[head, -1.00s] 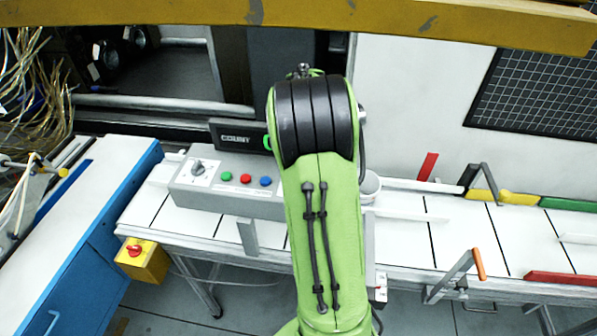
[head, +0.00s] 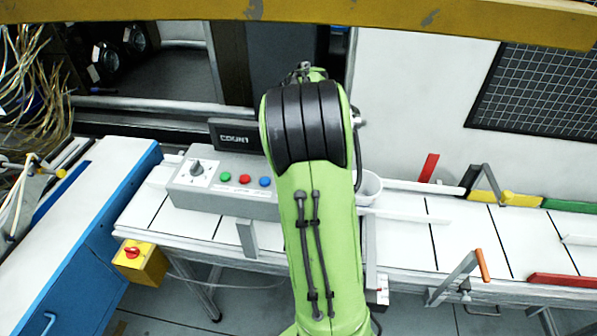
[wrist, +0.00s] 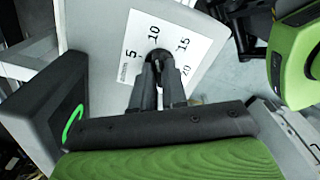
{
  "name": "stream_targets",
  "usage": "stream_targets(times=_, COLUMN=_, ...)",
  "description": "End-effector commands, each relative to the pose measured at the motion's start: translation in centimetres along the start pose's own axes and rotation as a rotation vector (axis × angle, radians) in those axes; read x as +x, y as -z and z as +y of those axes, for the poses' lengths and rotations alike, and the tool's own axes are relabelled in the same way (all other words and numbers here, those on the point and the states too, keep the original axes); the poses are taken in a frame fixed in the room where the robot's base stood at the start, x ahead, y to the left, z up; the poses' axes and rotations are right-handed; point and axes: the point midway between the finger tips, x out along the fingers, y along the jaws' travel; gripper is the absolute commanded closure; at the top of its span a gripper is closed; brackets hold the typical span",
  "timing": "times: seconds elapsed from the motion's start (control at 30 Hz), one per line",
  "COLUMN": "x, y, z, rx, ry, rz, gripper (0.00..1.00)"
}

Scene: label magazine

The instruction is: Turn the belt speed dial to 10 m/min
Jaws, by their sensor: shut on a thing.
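In the wrist view, a white scale plate (wrist: 184,38) bears the printed numbers 5, 10, 15 and 20 around a small dark dial (wrist: 157,56). My gripper (wrist: 158,68) is at the dial, its two fingers shut on it from either side. The fingers cover most of the dial, so I cannot tell which number it points to. In the head view my own arm hides the gripper and this dial. Another knob (head: 197,167) on a white plate shows at the left end of the grey control box (head: 215,197).
Green, red and blue buttons (head: 244,179) sit on the control box. A dark COUNT display (head: 235,137) stands behind it and is close to the gripper in the wrist view (wrist: 55,125). A yellow box with a red knob (head: 140,262) is at lower left.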

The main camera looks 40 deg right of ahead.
Motion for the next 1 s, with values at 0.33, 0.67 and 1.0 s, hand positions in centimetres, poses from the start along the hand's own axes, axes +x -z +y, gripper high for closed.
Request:
stream_targets(times=0.33, x=-0.2, y=-0.1, z=0.1, rx=0.0, ry=-0.007, rz=-0.002, gripper=0.84)
stream_targets(times=0.67, x=-0.1, y=0.0, z=0.1, rx=0.0, ry=-0.002, rz=-0.001, gripper=0.62)
stream_targets(times=1.0, x=-4.8, y=-0.1, z=0.1, rx=-0.001, ry=-0.007, rz=-0.002, gripper=0.62)
